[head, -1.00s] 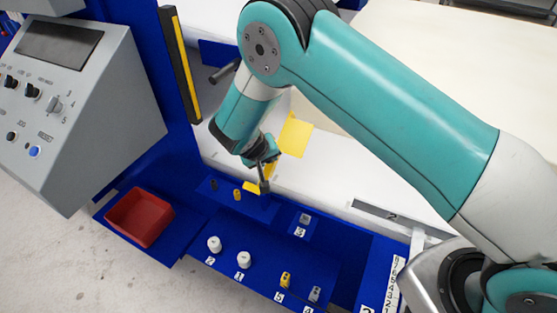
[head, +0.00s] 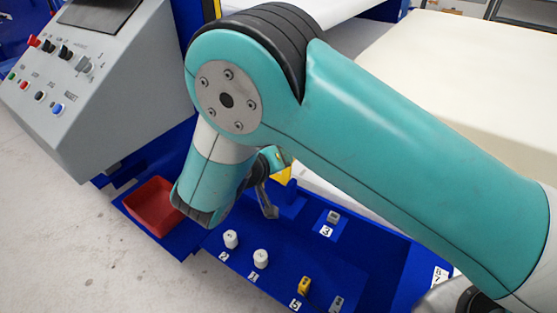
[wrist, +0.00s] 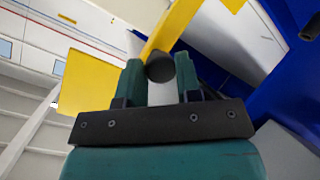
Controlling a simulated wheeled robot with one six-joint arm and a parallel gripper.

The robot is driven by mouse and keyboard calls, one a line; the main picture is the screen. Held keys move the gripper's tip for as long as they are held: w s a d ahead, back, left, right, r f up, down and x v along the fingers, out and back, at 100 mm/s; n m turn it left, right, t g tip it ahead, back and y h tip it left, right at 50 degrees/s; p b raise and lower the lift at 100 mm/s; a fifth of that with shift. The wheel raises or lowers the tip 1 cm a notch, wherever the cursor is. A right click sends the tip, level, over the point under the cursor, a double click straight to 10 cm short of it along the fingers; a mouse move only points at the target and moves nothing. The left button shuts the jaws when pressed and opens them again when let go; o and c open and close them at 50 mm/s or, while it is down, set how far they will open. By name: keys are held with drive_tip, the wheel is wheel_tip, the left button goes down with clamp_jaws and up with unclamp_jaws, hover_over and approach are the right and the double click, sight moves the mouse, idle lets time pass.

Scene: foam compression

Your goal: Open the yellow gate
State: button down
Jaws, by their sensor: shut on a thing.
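My gripper (wrist: 159,70) shows in the wrist view with its two teal fingers on either side of a dark round knob (wrist: 160,66), shut on it. A yellow bar (wrist: 174,24) runs up from behind the knob, and a flat yellow panel (wrist: 88,84) stands to its left; these look like parts of the yellow gate. In the head view, a small yellow piece (head: 284,176) shows beside my wrist. My forearm hides most of the gate and the fingers there, so how far the gate stands open cannot be told.
A grey control box (head: 105,95) stands at the left. A red tray (head: 152,208) lies close beside my forearm. White knobs (head: 231,239) and a yellow block (head: 304,285) stand on the blue deck (head: 265,285) in front. A large cream block (head: 455,85) fills the right back.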

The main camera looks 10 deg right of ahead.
drive_tip(key=shift+s+a+f+b, duration=0.3)
drive_tip(key=shift+s+a+f, duration=0.15)
drive_tip(key=shift+f, duration=0.2)
drive_tip(key=c, duration=0.8)
unclamp_jaws()
drive_tip(key=shift+f, duration=0.1)
drive_tip(key=shift+r, duration=0.2)
drive_tip(key=b+v, duration=0.2)
drive_tip(key=v, duration=1.5)
drive_tip(key=shift+a+r, duration=0.1)
